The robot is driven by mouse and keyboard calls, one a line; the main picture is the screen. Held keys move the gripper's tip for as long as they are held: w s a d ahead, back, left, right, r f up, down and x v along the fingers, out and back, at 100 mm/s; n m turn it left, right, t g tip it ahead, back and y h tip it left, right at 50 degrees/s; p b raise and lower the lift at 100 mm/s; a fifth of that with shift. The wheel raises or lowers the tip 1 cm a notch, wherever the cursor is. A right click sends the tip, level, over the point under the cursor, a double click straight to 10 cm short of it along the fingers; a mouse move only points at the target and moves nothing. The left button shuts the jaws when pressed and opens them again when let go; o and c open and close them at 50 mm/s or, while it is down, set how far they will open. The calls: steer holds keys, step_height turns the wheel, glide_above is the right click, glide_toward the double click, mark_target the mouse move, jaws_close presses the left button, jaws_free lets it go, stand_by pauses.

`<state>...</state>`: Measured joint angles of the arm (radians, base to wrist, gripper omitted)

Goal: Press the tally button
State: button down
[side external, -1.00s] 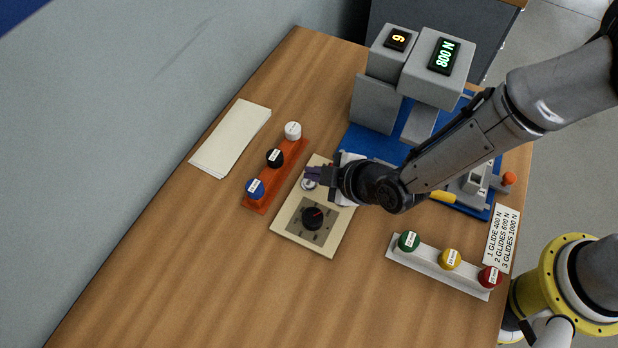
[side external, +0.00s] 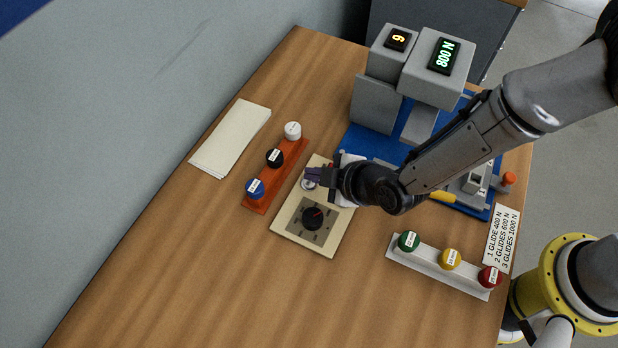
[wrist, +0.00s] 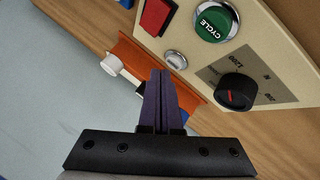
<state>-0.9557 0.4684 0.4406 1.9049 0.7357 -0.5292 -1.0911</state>
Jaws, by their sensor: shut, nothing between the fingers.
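The control panel (side external: 285,237) is a beige plate lying on the table. A small round silver button (wrist: 176,60) sits near its edge, the likely tally button, though no label on it can be read. It also shows in the side view (side external: 308,185), partly covered by my fingers. My gripper (wrist: 160,74) is shut and empty, its dark fingertips right beside the silver button in the wrist view. In the side view my gripper (side external: 310,174) hangs over that button; I cannot tell whether it touches.
The panel also has a green CYCLE button (wrist: 216,22), a red button (wrist: 155,16) and a black knob (wrist: 236,91). An orange rack (side external: 258,206) with three capped pieces stands left. A white rack (side external: 430,271) stands right. The grey machine (side external: 425,82) stands behind.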

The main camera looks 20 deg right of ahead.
mark_target(315, 186)
steer(key=shift+f, duration=0.65)
stand_by(0.8)
steer(key=shift+r, duration=0.8)
step_height(315, 186, up, 5)
stand_by(0.6)
stand_by(0.6)
